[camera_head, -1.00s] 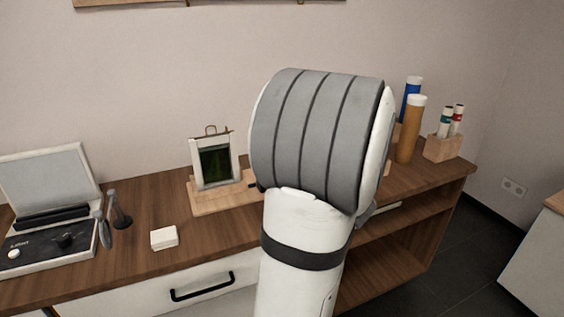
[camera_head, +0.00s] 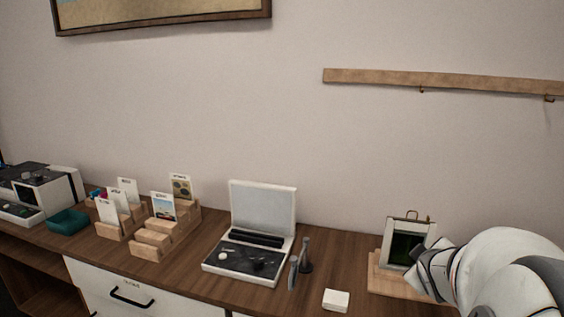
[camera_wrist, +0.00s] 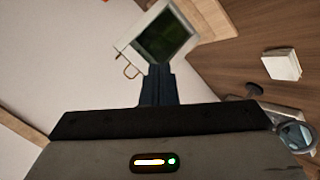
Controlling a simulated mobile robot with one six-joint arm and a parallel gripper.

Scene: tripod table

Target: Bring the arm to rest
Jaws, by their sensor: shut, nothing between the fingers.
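My gripper (camera_wrist: 158,86) shows in the wrist view with its dark fingers together and nothing between them. Beyond the fingertips is a small white-framed panel with a dark green face (camera_wrist: 166,38); I cannot tell the exact gap. In the head view my white and grey arm fills the lower right corner, and the same framed panel (camera_head: 407,246) stands on a wooden base (camera_head: 387,280) just left of it. The fingertips cannot be made out in the head view.
A white block (camera_head: 336,300), dark upright tools (camera_head: 306,258) and an open-lidded case (camera_head: 262,212) stand on the wooden counter (camera_head: 205,262). Card holders (camera_head: 152,240), a teal box (camera_head: 68,222) and a machine (camera_head: 45,190) are further left. A hook rail (camera_head: 450,82) hangs above.

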